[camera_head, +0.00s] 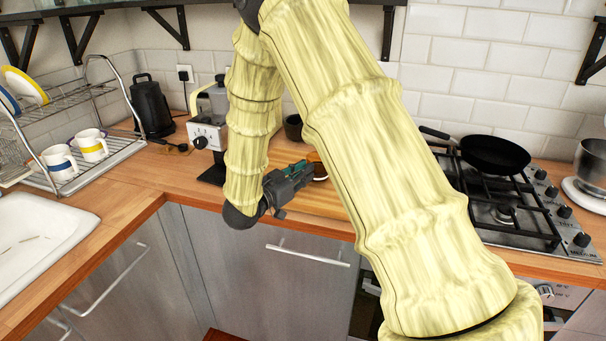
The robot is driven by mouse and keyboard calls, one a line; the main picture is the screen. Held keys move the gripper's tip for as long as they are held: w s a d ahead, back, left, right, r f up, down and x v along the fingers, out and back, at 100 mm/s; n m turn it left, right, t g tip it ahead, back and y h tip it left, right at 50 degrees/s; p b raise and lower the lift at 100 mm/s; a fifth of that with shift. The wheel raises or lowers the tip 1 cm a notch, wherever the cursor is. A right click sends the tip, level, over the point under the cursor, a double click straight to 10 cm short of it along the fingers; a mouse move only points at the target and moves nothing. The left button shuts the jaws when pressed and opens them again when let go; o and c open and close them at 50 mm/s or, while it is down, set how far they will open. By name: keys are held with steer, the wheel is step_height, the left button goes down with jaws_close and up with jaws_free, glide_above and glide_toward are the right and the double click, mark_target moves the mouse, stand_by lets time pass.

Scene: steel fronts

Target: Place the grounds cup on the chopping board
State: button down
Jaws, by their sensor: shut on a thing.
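My gripper (303,173) is low over the worktop, left of my upper arm, and shut on a small round cup (319,168) with a pale rim and brown inside. I take this to be the grounds cup; the gripper and my arm hide part of it. The chopping board (318,204) is a pale wooden slab at the front of the worktop, under and in front of the gripper. My arm hides its right side. I cannot tell whether the cup touches the board.
A coffee machine (206,133) stands behind my forearm, with a dark pot (293,128) to its right. A black kettle (152,106) and a dish rack (112,152) with mugs are at left. A gas hob (503,214) with a frying pan (495,154) is at right.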

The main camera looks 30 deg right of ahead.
steer(key=shift+f, duration=0.4)
steer(key=shift+f, duration=0.2)
steer(key=c, duration=1.4)
jaws_free()
steer(key=shift+c, duration=0.2)
steer(key=shift+r, duration=0.2)
steer(key=b+v, duration=0.2)
steer(key=v, duration=1)
